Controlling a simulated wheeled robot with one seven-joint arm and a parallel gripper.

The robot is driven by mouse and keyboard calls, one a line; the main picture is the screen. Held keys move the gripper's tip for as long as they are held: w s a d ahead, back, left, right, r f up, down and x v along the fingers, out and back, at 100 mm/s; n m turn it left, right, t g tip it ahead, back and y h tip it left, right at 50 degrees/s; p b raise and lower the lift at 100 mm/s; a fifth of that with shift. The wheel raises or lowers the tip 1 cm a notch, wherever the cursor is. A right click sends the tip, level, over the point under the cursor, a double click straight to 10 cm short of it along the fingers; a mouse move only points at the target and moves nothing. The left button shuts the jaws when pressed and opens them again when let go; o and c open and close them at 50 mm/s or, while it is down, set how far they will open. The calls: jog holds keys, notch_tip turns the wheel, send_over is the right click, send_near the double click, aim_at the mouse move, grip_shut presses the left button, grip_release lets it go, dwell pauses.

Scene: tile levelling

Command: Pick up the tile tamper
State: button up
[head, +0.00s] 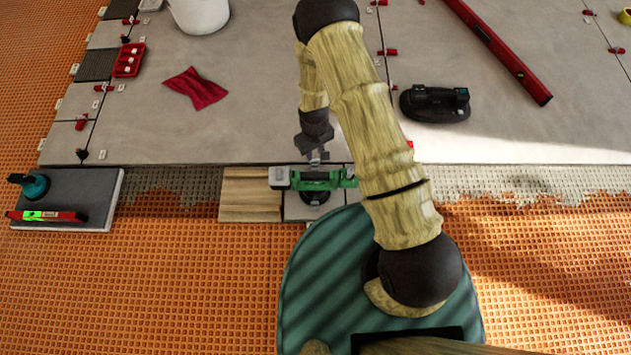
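A green tool (318,180) with a pale grey block at its left end and a dark round base looks like the tile tamper. It sits upright on a small grey tile at the near edge of the tiled floor, right of a wood-look tile (248,194). My gripper (316,158) points down just above the green tool's middle. Whether its fingers touch the tool or are open or shut is too small to tell. A black tool (435,103) with a handle on an oval base lies on the large tiles to the right.
A grey slab (95,190) at the left bears a teal-and-black tool (30,185) and a small red level (45,216). A red cloth (195,88), red tray (129,60), white bucket (200,14) and long red level (500,52) lie farther back.

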jog(key=o, duration=0.4)
jog(key=s+r+n+p, duration=0.2)
jog(key=r+n, duration=0.1)
jog(key=r, duration=0.1)
jog(key=s+r+n+p, duration=0.3)
jog(key=r+n, duration=0.1)
jog(key=s+a+r+n+p, duration=0.1)
jog(key=s+r+n+p, duration=0.1)
jog(key=r+n+p, duration=0.1)
jog(key=shift+s+a+r+n, duration=0.1)
jog(key=shift+s+r+n, duration=0.15)
jog(key=shift+r+n, duration=0.45)
jog(key=shift+c, duration=0.2)
jog(key=shift+f, duration=0.1)
jog(key=b, duration=0.7)
send_over(313, 183)
jog(key=f, duration=1.2)
jog(key=shift+s+a+f, duration=0.15)
jog(key=shift+s+a, duration=0.05)
jog(key=f+b, duration=0.4)
jog(key=shift+w+d+f+b, duration=0.15)
jog(key=shift+d+f+b, duration=0.1)
jog(key=shift+f+b, duration=0.1)
jog(key=shift+f, duration=0.25)
jog(key=shift+f, duration=0.2)
jog(key=shift+c, duration=0.2)
